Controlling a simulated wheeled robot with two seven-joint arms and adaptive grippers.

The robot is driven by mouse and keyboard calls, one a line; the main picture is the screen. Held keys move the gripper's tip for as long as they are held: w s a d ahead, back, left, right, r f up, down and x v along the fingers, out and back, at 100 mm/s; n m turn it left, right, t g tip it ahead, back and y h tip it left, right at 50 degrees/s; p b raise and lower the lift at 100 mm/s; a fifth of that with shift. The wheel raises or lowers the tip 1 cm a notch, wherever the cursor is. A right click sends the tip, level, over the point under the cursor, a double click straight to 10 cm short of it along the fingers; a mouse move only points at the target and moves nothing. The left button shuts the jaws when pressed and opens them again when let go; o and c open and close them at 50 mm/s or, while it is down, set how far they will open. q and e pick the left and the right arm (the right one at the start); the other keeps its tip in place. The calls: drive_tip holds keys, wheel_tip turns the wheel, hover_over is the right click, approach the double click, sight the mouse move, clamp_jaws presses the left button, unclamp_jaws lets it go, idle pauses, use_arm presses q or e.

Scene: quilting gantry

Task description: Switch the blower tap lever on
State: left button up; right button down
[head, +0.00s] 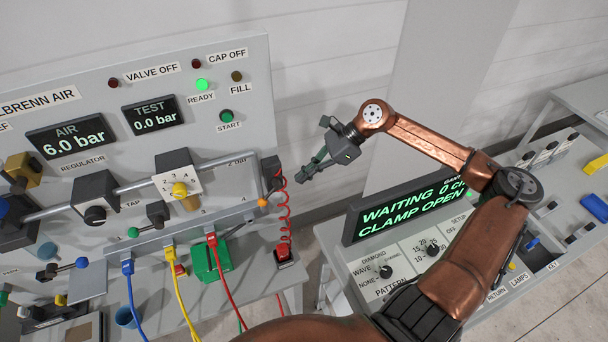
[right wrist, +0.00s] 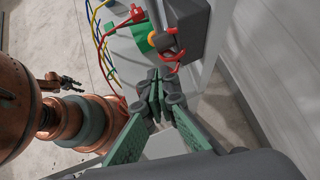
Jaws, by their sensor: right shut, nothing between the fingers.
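A lever with an orange knob (head: 262,202) sits on a dark valve block (head: 270,170) at the right end of the air panel, above a coiled red hose. No blower label is readable, so I cannot be sure this is the blower tap. The orange knob also shows in the right wrist view (right wrist: 153,38), beyond the fingertips. My right gripper (head: 305,174) is shut and empty, to the right of the block and apart from it. Its green fingers show in the right wrist view (right wrist: 165,95). My left gripper (right wrist: 66,82) is small there; its jaws are unclear.
A green-knobbed lever (head: 133,232) is near the TAP label. Red, yellow and blue hoses hang below the panel. A black display (head: 412,209) reading CLAMP OPEN stands on the right console.

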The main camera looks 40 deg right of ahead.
sight(269, 195)
use_arm(q)
drive_tip(key=shift+c, duration=0.4)
drive_tip(key=c, duration=0.9)
clamp_jaws()
use_arm(e)
drive_tip(key=x, duration=1.2)
drive_tip(key=shift+r, duration=0.1)
